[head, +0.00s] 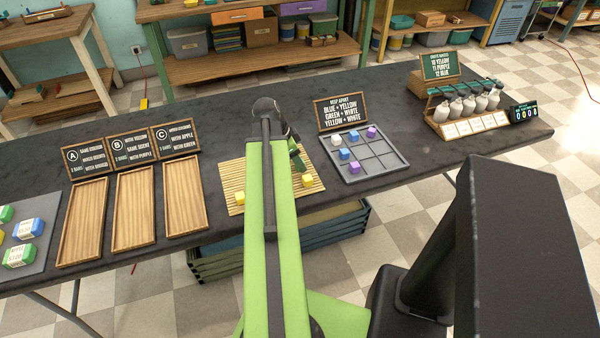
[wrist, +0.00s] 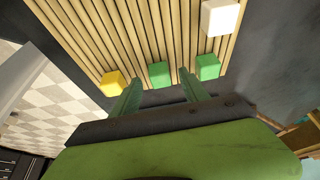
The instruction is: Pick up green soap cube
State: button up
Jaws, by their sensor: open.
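Two green soap cubes show on the slatted bamboo mat in the wrist view. One green cube (wrist: 159,75) appears between my fingertips; the other green cube (wrist: 207,67) is just right of the right finger. My gripper (wrist: 160,80) is open and empty, its two green fingers pointing at the mat's edge. I cannot tell how high the tips are above the mat. In the head view my arm hides much of the bamboo mat (head: 230,176), and I cannot make out the green cubes there.
A yellow cube (wrist: 113,84) is close by the left finger, and a white cube (wrist: 220,17) lies farther up the mat. A grey grid tray (head: 376,170) with several cubes stands right of the mat. Wooden trays (head: 134,210) stand left. Pump bottles (head: 468,103) are at the far right.

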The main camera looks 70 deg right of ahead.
jog(key=shift+s+d+f, duration=0.1)
jog(key=shift+d+f, duration=0.05)
jog(key=shift+f, duration=0.5)
jog(key=shift+r, duration=0.2)
grip_shut()
jog(key=shift+r+p, duration=0.6)
jog(key=shift+p, duration=0.1)
notch_tip(320, 180, up, 4)
jog(key=p, duration=0.4)
jog(key=s+d+r+p, duration=0.2)
jog(key=s+r+p, duration=0.3)
jog(key=s, duration=0.6)
jog(key=shift+s+r+p, duration=0.25)
jog(key=shift+r+p, duration=0.15)
